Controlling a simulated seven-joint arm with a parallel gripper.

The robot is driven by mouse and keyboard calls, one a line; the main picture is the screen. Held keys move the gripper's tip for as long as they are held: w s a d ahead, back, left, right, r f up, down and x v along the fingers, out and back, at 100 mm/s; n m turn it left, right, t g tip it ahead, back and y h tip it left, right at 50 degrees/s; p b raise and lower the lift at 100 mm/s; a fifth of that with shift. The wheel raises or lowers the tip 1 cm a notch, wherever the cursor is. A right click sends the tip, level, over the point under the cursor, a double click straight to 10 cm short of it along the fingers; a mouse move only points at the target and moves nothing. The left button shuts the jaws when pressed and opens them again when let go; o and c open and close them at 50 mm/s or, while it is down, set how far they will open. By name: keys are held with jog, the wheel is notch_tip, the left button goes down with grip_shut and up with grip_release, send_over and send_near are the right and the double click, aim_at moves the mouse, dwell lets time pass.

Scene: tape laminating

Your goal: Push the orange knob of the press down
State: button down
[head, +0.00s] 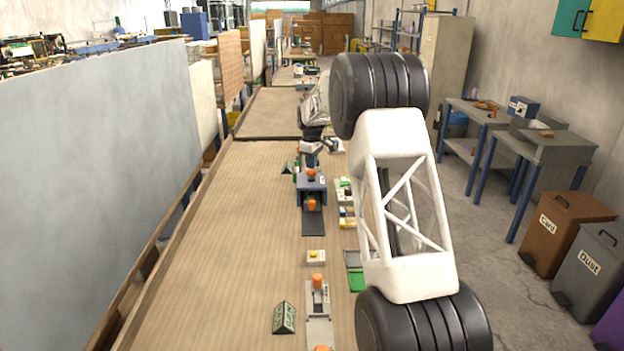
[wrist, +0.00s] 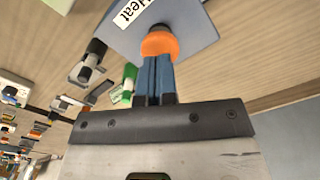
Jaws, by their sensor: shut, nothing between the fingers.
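The press is a blue machine (head: 311,186) standing on the bench, with an orange knob (head: 311,173) on its top. A second orange knob (head: 312,205) shows at its front, above a dark strip. In the wrist view a round orange knob (wrist: 160,43) stands on a blue-grey plate (wrist: 195,30) labelled "Heat". My gripper (wrist: 156,60) is shut and empty, its blue fingertips right at the knob's near edge. I cannot tell whether they touch it. In the head view my wrist is just behind the press and the fingertips are hard to make out.
A small box with a yellow button (head: 316,256) and a grey device with an orange knob (head: 317,281) lie nearer along the bench (head: 220,250). Green and yellow parts lie right of the press.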

aim_at(311, 171)
jog(key=shift+f, duration=1.1)
jog(key=shift+r, duration=0.15)
jog(key=shift+r, duration=2.85)
jog(key=shift+r, duration=0.1)
